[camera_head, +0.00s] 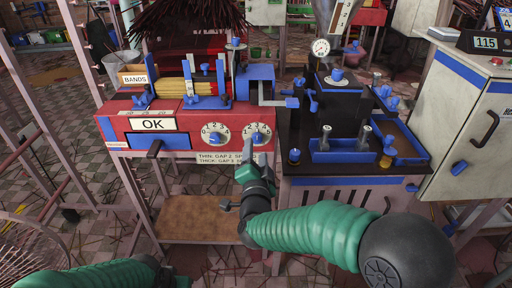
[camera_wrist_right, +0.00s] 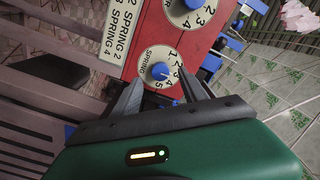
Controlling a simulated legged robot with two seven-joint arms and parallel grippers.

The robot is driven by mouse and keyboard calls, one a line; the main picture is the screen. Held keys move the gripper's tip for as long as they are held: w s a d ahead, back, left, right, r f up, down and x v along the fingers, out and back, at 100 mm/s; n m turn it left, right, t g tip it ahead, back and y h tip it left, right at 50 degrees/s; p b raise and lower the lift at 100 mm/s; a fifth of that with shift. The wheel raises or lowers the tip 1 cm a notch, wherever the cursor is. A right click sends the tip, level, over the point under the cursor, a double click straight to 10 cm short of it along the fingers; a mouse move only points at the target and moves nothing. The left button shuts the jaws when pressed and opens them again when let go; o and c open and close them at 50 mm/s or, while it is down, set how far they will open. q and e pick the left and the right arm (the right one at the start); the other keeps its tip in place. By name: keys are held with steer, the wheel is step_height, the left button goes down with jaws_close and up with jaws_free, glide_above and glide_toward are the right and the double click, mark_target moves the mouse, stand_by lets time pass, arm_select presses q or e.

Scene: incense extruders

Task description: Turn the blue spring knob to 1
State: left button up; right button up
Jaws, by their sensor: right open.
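The blue spring knob (camera_wrist_right: 160,71) sits on a round white dial marked SPRING, numbered 1 to 5. Its pale mark seems to point near 3, but it is small. In the head view, the spring dial (camera_head: 257,134) is the right one of two on the red machine's front. My right gripper (camera_head: 258,168) is just in front of and below it. In the wrist view its open fingers (camera_wrist_right: 164,84) lie on either side of the dial's lower part, with nothing between them. I cannot tell whether they touch the knob. My left gripper is out of view; only part of my left arm shows.
The gap dial (camera_head: 215,134) is close to the left, and a printed label (camera_head: 227,158) is below. A black-topped bench (camera_head: 300,165) with blue fittings stands to the right.

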mark_target(257, 141)
steer(key=w+b, duration=0.1)
steer(key=w, duration=0.4)
steer(key=shift+d, duration=0.1)
jaws_close()
